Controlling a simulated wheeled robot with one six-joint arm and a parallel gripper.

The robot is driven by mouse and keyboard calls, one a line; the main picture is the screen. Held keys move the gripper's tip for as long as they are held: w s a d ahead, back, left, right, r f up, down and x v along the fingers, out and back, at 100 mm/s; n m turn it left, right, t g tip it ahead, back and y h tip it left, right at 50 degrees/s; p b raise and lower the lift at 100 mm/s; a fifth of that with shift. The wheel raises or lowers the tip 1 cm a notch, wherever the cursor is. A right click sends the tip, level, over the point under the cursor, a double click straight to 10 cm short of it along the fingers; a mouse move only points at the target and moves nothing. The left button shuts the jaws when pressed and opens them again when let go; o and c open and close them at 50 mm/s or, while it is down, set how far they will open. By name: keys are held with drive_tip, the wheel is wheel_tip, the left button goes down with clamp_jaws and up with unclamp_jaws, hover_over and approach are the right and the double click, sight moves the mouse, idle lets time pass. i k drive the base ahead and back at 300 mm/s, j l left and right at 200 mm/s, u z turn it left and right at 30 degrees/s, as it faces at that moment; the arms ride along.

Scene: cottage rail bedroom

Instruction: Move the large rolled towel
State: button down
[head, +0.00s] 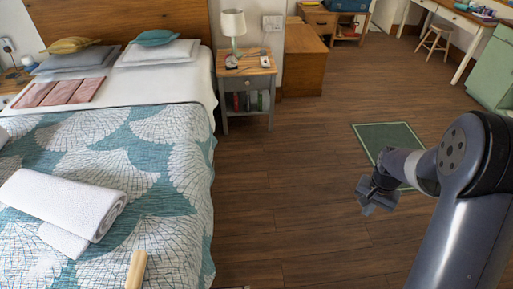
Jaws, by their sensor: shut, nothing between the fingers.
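A large white rolled towel (68,202) lies on the teal and white patterned bedspread (100,140), at the left of the head view. A loose flap of it lies flat on the near side. My gripper (366,206) is over the wooden floor to the right of the bed, well apart from the towel. It is shut and empty. My arm comes in from the right edge of the view.
A nightstand (247,86) with a lamp (233,26) stands beside the bed's head. A green mat (388,143) lies on the floor behind my gripper. A wooden piece (137,270) shows at the bottom edge. The floor between bed and arm is clear.

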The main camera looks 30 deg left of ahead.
sight(76, 214)
drive_tip(key=i+u, duration=0.4)
drive_tip(key=i, duration=0.15)
drive_tip(key=i+u, duration=0.45)
drive_tip(key=i, duration=0.15)
drive_tip(key=i+l+u, duration=0.4)
drive_tip(key=i+j+u, duration=0.1)
drive_tip(key=u, duration=0.35)
drive_tip(key=i+u, duration=0.3)
drive_tip(key=u, duration=0.2)
drive_tip(key=i+l+u, duration=0.1)
drive_tip(key=u, duration=0.35)
drive_tip(key=i+l+u, duration=0.15)
drive_tip(key=u, duration=0.3)
drive_tip(key=i+u, duration=0.35)
drive_tip(key=i+l+u, duration=0.1)
drive_tip(key=u, duration=0.25)
drive_tip(key=i+l+u, duration=0.15)
drive_tip(key=u, duration=0.2)
drive_tip(key=i, duration=0.1)
